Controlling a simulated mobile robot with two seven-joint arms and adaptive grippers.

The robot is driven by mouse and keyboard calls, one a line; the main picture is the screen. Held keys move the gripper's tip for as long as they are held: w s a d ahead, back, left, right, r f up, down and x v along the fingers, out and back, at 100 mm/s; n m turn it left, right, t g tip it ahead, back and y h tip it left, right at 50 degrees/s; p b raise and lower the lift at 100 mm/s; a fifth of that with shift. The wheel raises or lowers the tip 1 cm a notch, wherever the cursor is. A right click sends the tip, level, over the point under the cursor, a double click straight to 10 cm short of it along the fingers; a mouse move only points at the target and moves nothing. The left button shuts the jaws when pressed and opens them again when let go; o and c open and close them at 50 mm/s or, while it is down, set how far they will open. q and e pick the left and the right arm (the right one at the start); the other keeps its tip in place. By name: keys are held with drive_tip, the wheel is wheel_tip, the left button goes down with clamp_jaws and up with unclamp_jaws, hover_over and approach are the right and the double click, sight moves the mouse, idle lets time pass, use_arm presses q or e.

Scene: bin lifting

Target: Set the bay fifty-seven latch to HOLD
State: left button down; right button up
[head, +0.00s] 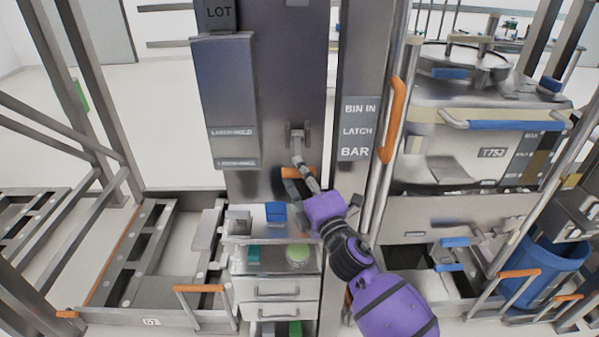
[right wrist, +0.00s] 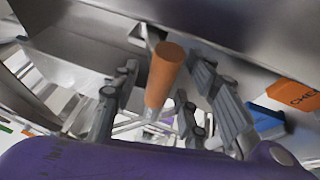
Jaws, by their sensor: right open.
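The latch (head: 297,145) is a grey lever on a bracket on the front of the dark column. It hangs downward with an orange grip at its lower end (head: 293,173). My right gripper (head: 297,183) is at this orange grip, its purple arm coming in from the lower right. In the right wrist view the orange grip (right wrist: 164,72) stands between the two open grey fingers, with gaps visible on both sides. I cannot read any HOLD mark or bay number beside the latch. My left gripper is not in view.
A sign reading BIN IN LATCH BAR (head: 357,130) is right of the column, near a rail with an orange handle (head: 392,118). A drawer unit (head: 276,287) stands below the gripper. A steel machine (head: 480,140) and blue bin (head: 545,270) stand right.

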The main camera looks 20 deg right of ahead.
drive_tip(key=shift+w, duration=0.3)
clamp_jaws()
idle(0.4)
